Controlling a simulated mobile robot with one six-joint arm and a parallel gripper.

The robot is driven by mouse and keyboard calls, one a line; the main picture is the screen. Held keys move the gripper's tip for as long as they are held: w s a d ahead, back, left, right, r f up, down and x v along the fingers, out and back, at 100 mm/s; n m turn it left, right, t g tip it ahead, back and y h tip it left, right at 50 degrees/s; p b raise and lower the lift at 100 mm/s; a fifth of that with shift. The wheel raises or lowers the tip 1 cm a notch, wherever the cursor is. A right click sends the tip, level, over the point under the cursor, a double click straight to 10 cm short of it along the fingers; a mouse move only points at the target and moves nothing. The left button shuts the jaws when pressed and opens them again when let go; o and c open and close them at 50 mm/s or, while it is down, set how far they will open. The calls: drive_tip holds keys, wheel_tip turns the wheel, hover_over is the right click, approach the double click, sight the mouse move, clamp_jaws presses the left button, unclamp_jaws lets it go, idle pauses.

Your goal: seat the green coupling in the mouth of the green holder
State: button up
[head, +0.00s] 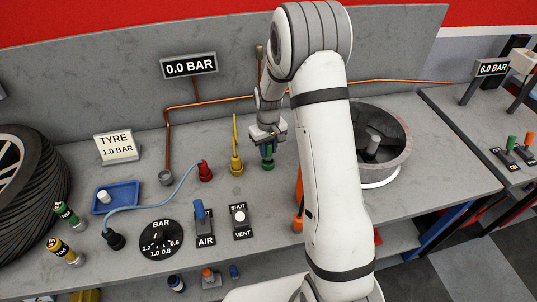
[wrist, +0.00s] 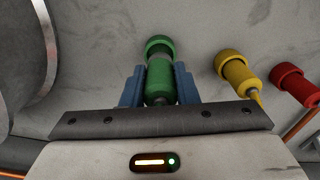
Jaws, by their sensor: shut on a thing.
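The green coupling (wrist: 160,88) is between the blue fingers of my gripper (wrist: 159,86), which is shut on it. In the head view, my gripper (head: 267,137) is over the bench, with the coupling (head: 267,150) upright below the jaws. The green holder (wrist: 158,45) shows as a wider green ring just past the coupling's grey section, roughly in line with it. It also shows in the head view (head: 268,165), low at the bench top under the coupling. I cannot tell whether the coupling's end is inside the holder's mouth or just above it.
A yellow holder (head: 237,166) and a red one (head: 205,172) stand close on the left. A round grey drum (head: 395,155) stands to the right, behind my arm. A blue tray (head: 117,197), a gauge (head: 158,240) and switches (head: 204,227) lie nearer the front.

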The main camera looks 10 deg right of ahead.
sight(268, 155)
drive_tip(key=shift+f, duration=1.9)
drive_tip(key=o, duration=1)
drive_tip(key=shift+r, duration=0.1)
wheel_tip(268, 155, up, 12)
drive_tip(key=shift+f+b, duration=0.2)
drive_tip(key=shift+b, duration=0.65)
drive_tip(key=s+r+m+t, duration=0.2)
drive_tip(key=s+r, duration=1.2)
drive_tip(key=s, duration=0.4)
drive_tip(key=s+m+t, duration=0.1)
drive_tip(key=s, duration=0.8)
drive_tip(key=shift+s+r, duration=0.15)
drive_tip(key=shift+s, duration=0.25)
